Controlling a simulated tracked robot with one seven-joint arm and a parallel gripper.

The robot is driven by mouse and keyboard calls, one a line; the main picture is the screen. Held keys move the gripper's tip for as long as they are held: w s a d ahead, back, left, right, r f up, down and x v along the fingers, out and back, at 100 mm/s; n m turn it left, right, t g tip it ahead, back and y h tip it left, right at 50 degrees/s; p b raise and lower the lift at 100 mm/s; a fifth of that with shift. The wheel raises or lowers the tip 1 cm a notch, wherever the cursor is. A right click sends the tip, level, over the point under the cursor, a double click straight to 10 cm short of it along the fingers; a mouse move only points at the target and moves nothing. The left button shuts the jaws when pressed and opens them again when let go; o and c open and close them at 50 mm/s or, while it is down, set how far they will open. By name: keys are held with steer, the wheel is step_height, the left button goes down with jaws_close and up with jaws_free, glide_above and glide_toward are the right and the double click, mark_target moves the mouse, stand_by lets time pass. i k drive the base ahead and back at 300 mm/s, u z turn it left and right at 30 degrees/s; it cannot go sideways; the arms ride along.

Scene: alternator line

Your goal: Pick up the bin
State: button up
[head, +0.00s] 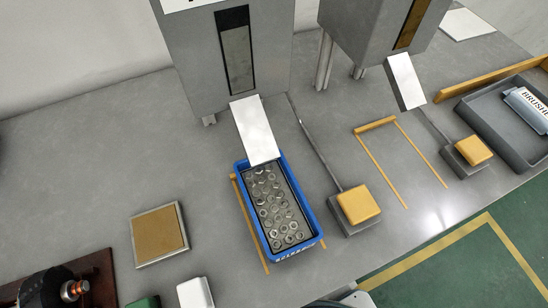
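The bin (313,240) is blue and rectangular, and stands upright on the grey table in the middle of the head view. It holds many small metallic ring-shaped parts in a dark interior. Its far end is under the lower edge of a white chute (254,130), which hides part of that end. White lettering shows on its near end, too small to read. Orange strips lie on the table along its sides. My gripper is not in view; a pale grey part at the bottom edge may be my arm.
A grey dispenser (207,62) stands behind the bin, with a second one (366,35) to its right. A yellow-topped block on a lever (358,204) sits close to the bin's right. A tan pad (159,235) lies left. A grey tray (482,118) is far right.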

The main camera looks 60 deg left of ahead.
mark_target(287, 226)
steer(key=u, duration=0.3)
steer(key=k, duration=2.65)
steer(key=u, duration=0.85)
steer(key=i, duration=1)
steer(key=z, duration=0.1)
